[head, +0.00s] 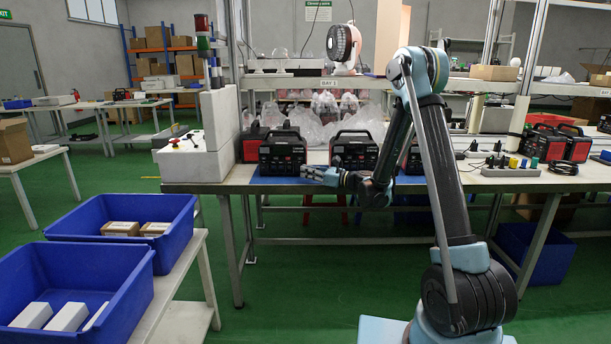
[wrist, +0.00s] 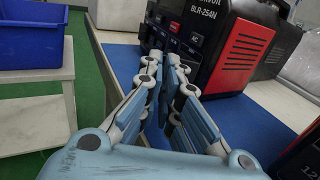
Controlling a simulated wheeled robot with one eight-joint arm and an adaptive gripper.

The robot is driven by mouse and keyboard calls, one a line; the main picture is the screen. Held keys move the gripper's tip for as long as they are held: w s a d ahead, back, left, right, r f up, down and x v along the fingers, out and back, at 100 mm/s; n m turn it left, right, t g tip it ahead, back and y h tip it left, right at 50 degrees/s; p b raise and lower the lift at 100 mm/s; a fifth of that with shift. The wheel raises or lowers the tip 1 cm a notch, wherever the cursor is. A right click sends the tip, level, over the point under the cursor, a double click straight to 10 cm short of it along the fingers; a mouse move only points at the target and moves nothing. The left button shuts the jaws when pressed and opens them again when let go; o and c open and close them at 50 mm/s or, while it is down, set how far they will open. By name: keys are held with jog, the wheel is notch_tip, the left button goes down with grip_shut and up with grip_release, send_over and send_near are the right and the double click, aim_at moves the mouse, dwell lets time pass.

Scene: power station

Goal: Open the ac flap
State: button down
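A black and red power station (head: 282,153) stands on the blue mat on the table in the head view. It also shows in the wrist view (wrist: 205,20), with "BLR-254N" on its dark front and a small AC label (wrist: 195,41) below. The flap itself cannot be made out clearly; my fingers cover part of the lower front. My gripper (head: 310,173) points left, low in front of the station. In the wrist view my gripper (wrist: 165,62) has its fingers slightly apart, with nothing visible between them. Contact with the station cannot be told.
Another power station (head: 357,151) stands to the right, near my arm. A white box with a signal light (head: 195,155) stands at the table's left end. Blue bins (head: 125,230) sit on a low bench at left. The blue mat (wrist: 235,118) has bare room beside my fingers.

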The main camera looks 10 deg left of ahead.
jog(key=shift+w+d+n+g, duration=0.25)
jog(key=shift+n+g, duration=0.35)
jog(key=shift+g, duration=0.6)
jog(key=c, duration=1.8)
grip_release()
jog(key=shift+d, duration=0.15)
jog(key=d, duration=0.4)
jog(key=s+d, duration=0.1)
jog(key=d, duration=0.6)
jog(key=shift+s+d+f, duration=0.1)
jog(key=shift+s+d, duration=0.2)
jog(key=shift+d, duration=0.05)
